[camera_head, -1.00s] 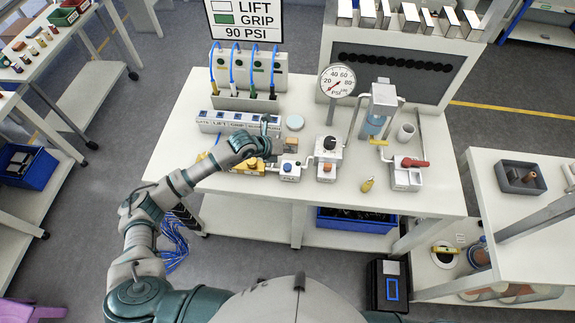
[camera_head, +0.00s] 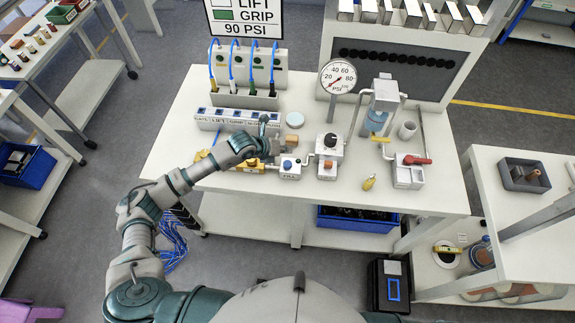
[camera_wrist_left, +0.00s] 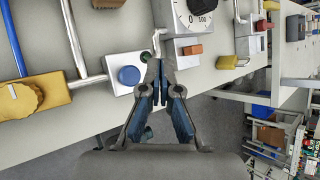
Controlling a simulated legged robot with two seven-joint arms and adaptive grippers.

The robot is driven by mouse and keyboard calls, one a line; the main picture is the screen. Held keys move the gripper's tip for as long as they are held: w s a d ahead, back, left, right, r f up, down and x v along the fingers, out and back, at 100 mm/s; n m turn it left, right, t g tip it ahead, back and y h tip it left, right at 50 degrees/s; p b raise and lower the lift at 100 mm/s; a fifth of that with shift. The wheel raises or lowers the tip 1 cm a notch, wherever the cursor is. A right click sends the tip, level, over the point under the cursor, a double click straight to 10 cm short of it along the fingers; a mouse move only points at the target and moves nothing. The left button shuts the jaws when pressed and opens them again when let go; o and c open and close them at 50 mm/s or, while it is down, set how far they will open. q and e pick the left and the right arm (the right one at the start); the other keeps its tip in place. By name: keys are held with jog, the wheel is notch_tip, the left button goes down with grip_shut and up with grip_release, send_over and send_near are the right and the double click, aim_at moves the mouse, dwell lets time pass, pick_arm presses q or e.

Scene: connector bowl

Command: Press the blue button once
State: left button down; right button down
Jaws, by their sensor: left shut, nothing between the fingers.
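The blue button (camera_head: 287,163) is a round knob on top of a small white box on the workbench, right of my left gripper in the head view. In the left wrist view the blue button (camera_wrist_left: 129,76) is just left of the fingertips, on its white box with metal pipes. My left gripper (camera_head: 264,124) is shut and empty; its fingers (camera_wrist_left: 160,82) come together in the wrist view. In that view the fingertips overlap the right edge of the box; whether they touch it I cannot tell. My right gripper is not in view.
A yellow valve block (camera_wrist_left: 30,95) sits left of the button box. A white dial box (camera_head: 329,145) stands close on its right. A pressure gauge (camera_head: 338,77), a red-handled valve (camera_head: 416,160) and a white labelled strip (camera_head: 225,120) are nearby. The bench front (camera_head: 325,195) is mostly clear.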

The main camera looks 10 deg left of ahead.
aim_at(286, 164)
pick_arm(q)
jog(key=shift+f+b, duration=1.5)
jog(key=shift+f, duration=1.15)
jog(key=shift+f, duration=0.3)
jog(key=shift+f+b, duration=0.55)
jog(key=shift+f, duration=0.05)
jog(key=shift+s+r, duration=0.1)
jog(key=shift+r+p, duration=0.7)
jog(key=shift+r, duration=0.2)
jog(key=shift+r, duration=0.1)
notch_tip(286, 164, up, 5)
jog(key=p, duration=0.3)
